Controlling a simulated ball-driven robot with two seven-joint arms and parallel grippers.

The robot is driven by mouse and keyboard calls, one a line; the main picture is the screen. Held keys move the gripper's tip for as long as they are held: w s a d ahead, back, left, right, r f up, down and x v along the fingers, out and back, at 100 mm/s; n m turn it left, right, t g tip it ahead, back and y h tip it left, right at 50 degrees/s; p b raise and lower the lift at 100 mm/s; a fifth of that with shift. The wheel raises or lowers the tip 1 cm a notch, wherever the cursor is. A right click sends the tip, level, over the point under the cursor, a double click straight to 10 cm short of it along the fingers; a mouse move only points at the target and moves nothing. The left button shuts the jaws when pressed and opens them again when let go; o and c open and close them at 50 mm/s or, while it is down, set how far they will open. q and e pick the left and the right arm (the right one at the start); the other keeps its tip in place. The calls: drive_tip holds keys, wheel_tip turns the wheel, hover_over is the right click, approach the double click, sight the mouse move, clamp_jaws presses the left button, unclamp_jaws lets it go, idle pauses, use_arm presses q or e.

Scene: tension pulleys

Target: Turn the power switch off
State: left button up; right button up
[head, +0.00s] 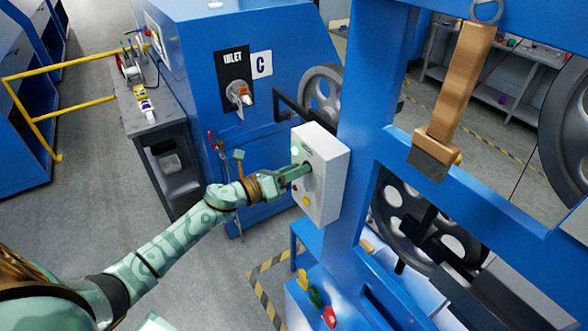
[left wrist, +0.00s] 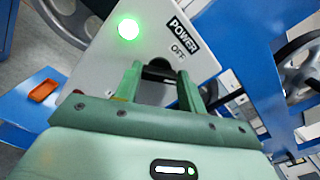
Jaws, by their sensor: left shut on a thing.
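The white power box (head: 330,185) is fixed to a blue upright post. A lit green lamp (head: 296,151) is on its front; it glows brightly in the left wrist view (left wrist: 128,29). In that view, the label "POWER" (left wrist: 183,33) with "OFF" below it sits above the dark switch knob (left wrist: 160,73). My left gripper (head: 303,170) is at the box front, its fingers on either side of the knob and shut on it. The fingers partly hide the knob, and its exact turn angle is hard to tell. My right gripper is not in view.
A blue cabinet (head: 205,60) with an inlet switch (head: 240,95) stands behind. A grey workbench (head: 165,120) and yellow rail (head: 60,75) are left.

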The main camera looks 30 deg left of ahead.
use_arm(q)
drive_tip(key=n+p, duration=0.1)
drive_tip(key=n, duration=0.4)
drive_tip(key=n+p, duration=0.2)
drive_tip(key=n, duration=0.4)
drive_tip(key=shift+w+a+f, duration=0.1)
drive_tip(key=shift+a, duration=0.05)
drive_tip(key=shift+n, duration=0.3)
drive_tip(key=o, duration=1)
drive_tip(key=shift+f, duration=0.1)
drive_tip(key=b+v, duration=0.3)
drive_tip(key=v, duration=1.3)
drive_tip(key=shift+a, duration=0.15)
